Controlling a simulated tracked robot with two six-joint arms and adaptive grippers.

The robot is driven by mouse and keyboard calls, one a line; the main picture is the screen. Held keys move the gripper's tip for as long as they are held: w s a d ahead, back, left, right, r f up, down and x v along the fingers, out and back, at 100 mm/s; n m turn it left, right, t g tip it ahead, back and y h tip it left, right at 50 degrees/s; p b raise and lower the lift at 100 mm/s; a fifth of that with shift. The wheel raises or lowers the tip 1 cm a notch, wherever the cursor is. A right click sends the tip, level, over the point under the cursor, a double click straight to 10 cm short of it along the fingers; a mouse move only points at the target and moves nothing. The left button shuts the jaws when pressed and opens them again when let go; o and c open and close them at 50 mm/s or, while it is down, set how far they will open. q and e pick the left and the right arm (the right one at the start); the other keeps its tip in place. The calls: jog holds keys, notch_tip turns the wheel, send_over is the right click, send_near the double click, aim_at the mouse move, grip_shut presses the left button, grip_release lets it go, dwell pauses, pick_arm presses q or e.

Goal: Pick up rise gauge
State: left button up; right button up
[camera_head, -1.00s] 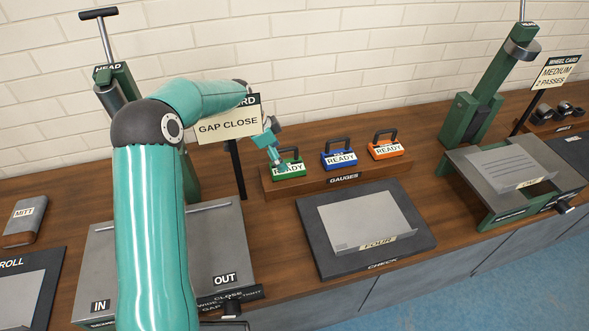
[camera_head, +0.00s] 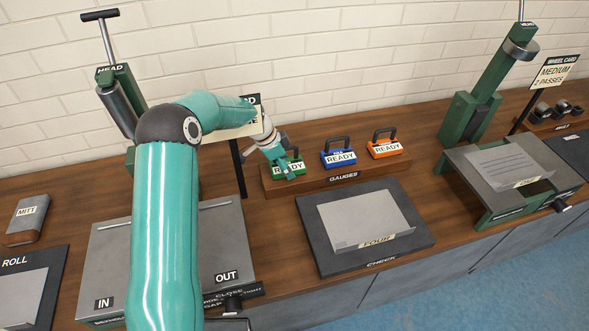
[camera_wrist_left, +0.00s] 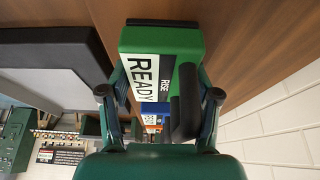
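The rise gauge (camera_head: 279,171) is a green block with a dark handle and a READY label. It sits at the left end of the wooden gauge rack. My left gripper (camera_head: 289,172) is at the gauge in the head view. In the left wrist view its fingers (camera_wrist_left: 162,85) are spread, one on each side of the gauge. Whether they touch it is unclear. My right gripper is not in view.
A blue gauge (camera_head: 339,158) and an orange gauge (camera_head: 385,149) stand to the right on the same rack (camera_head: 345,180). A check plate (camera_head: 420,235) with a sheet lies in front.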

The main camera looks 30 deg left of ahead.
pick_arm(q)
jog(key=c, duration=0.6)
jog(key=shift+c, duration=0.2)
